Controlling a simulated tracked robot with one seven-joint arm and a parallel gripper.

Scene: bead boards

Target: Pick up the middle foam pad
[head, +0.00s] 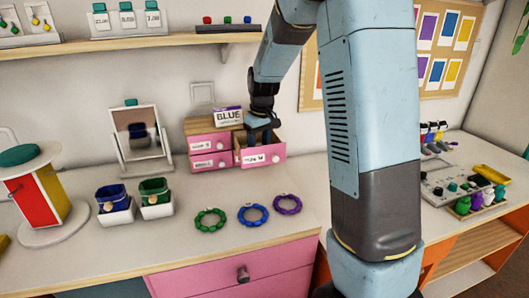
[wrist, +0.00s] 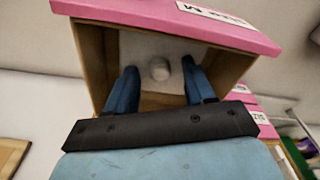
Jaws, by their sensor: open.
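An open pink-fronted drawer (head: 280,153) sticks out of the small drawer unit on the counter. My gripper (head: 262,138) reaches down at this drawer from above. In the wrist view the open drawer (wrist: 262,45) surrounds my two blue fingers, which are apart with nothing held between them. A small pale rounded piece (wrist: 159,69) lies between the fingers on a white sheet (wrist: 140,48) at the drawer's bottom. I cannot tell whether the pale piece is the middle foam pad. No other pad shows clearly; the drawer front and my arm hide the inside in the head view.
Two shut pink drawers (head: 208,143) and a box marked BLUE (head: 228,116) are beside my gripper. A mirror (head: 138,135), blue and green bins (head: 113,200) and several bead rings (head: 253,214) are on the counter. A shelf (head: 150,42) runs above.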

